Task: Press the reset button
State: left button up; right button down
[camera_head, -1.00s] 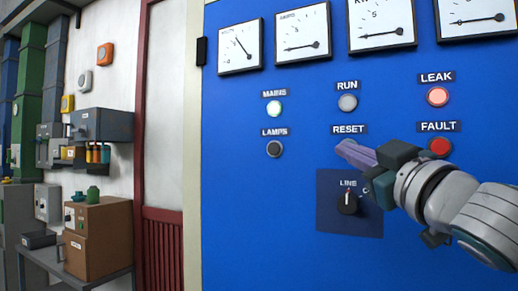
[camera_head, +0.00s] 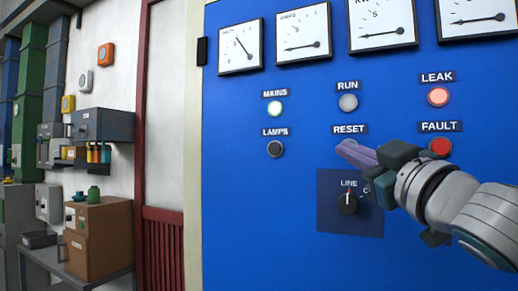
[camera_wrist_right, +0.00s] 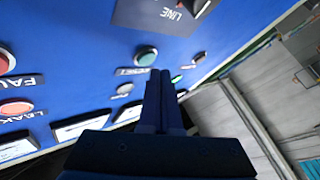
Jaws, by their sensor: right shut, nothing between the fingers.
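The reset button is a green round push button, seen in the right wrist view (camera_wrist_right: 147,53) beside its RESET label. In the head view it sits below the RESET label (camera_head: 349,129) on the blue panel and is mostly hidden behind my right fingers. My right gripper (camera_head: 344,148) is shut and empty, its purple fingertips just in front of the button area. In the right wrist view the closed fingertips (camera_wrist_right: 160,73) reach close to the button's edge. I cannot tell whether they touch it. My left gripper is not in view.
Gauges line the top.

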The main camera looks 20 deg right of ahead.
jog(key=shift+w+d, duration=0.1)
jog(key=shift+w+d, duration=0.2)
jog(key=shift+d, duration=0.05)
jog(key=shift+w+d, duration=0.25)
jog(key=shift+d, duration=0.05)
dwell(0.7)
dwell(0.3)
jog(key=shift+s+a, duration=0.55)
jog(key=shift+a, duration=0.1)
